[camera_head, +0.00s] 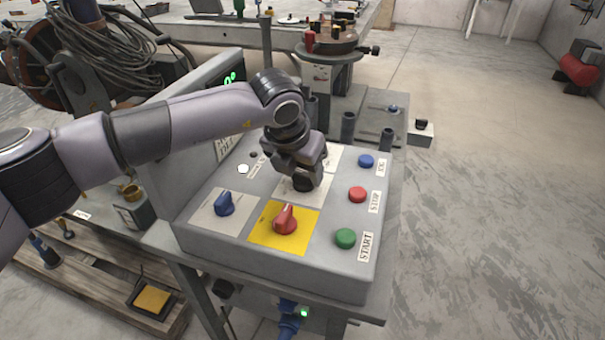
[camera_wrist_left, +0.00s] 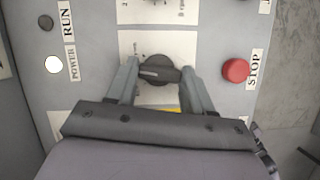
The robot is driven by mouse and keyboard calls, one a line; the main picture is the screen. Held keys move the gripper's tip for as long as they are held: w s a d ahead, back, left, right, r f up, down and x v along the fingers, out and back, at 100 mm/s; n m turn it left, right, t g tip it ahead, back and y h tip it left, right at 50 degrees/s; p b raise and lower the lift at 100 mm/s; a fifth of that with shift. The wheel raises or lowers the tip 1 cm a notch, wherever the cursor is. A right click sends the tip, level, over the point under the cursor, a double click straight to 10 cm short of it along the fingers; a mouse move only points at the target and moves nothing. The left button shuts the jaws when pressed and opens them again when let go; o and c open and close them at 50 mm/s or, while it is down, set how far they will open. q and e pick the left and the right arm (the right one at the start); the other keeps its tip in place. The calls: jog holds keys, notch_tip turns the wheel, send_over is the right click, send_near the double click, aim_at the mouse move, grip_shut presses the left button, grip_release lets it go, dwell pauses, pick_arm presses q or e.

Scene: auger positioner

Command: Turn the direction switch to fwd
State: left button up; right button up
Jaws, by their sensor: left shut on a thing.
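My left gripper (camera_head: 303,178) points down at the middle white plate and is shut on a black rotary switch (camera_wrist_left: 157,70). In the left wrist view the fingers of the gripper (camera_wrist_left: 160,77) stand at either side of its bar, which lies nearly crosswise in the picture. The plate's markings cannot be read, so I cannot tell which way the switch is set. The gripper hides most of this switch in the head view. My right gripper is not in view.
A blue switch (camera_head: 224,204) and a red switch (camera_head: 285,219) on a yellow plate sit nearer the front. Blue (camera_head: 366,161), red STOP (camera_head: 357,194) and green START (camera_head: 345,238) buttons line the right side. Two dark posts rise behind the box.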

pick_arm(q)
jog(key=m+h+b, duration=0.1)
jog(key=m, duration=0.1)
jog(key=shift+w+a+f+m+b, duration=0.1)
jog(key=shift+m+b, duration=0.2)
jog(key=shift+b, duration=0.05)
jog(key=shift+m+g, duration=0.4)
jog(key=shift+m, duration=0.3)
jog(key=shift+m+g+h+b, duration=0.45)
jog(key=shift+m+g+h, duration=0.05)
jog(key=shift+m, duration=1)
jog(key=shift+r, duration=0.2)
jog(key=o, duration=1)
jog(key=shift+o, duration=0.2)
jog(key=v, duration=0.7)
